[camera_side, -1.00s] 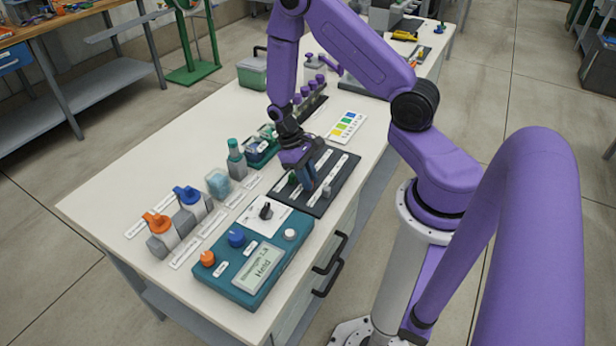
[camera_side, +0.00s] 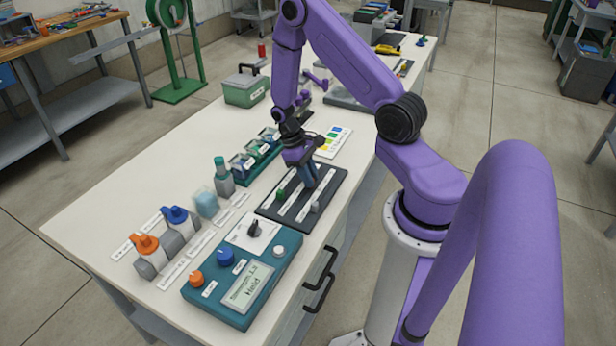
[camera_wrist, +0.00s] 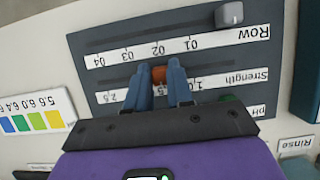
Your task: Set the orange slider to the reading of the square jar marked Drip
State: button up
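The orange slider knob (camera_wrist: 159,73) sits between my gripper's (camera_wrist: 160,80) two blue fingers in the wrist view. The fingers appear closed on both its sides. It is on the strip marked Strength (camera_wrist: 246,76), between the figures 1.0 and 2.5; a finger covers the figures beside it. In the side view my gripper (camera_side: 308,180) reaches down onto the dark slider panel (camera_side: 276,217), hiding the orange knob. Square jars stand in a green rack (camera_side: 262,156) behind the panel. Their labels are too small to read, so I cannot tell which is marked Drip.
A green knob (camera_wrist: 232,98) and a grey knob (camera_wrist: 229,14) are on the neighbouring sliders. A colour chart (camera_wrist: 34,114) lies beside the panel. A teal control box (camera_side: 216,305) stands nearer, with blue and orange valves (camera_side: 147,247) left of it.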

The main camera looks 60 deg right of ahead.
jog(key=o, duration=0.4)
jog(key=shift+r, duration=0.1)
jog(key=v, duration=1.7)
jog(key=shift+r, duration=0.2)
jog(key=s+a+r+n+t+h, duration=0.1)
jog(key=s+a+r+n, duration=0.2)
jog(key=a, duration=0.5)
jog(key=s+a+r+n+t, duration=0.2)
jog(key=s+a+n, duration=0.1)
jog(key=a, duration=0.4)
jog(key=s+a+r+n, duration=0.1)
jog(key=s+a+n, duration=0.1)
jog(key=s, duration=0.3)
jog(key=s+a+n+t+y, duration=0.1)
jog(key=s+a+n, duration=0.1)
jog(key=s, duration=0.4)
jog(key=s+a+r+n, duration=0.1)
jog(key=s+a+n, duration=0.1)
jog(key=s, duration=0.4)
jog(key=shift+a+r+n+t, duration=0.15)
jog(key=shift+r+n+t, duration=0.15)
jog(key=shift+t, duration=0.1)
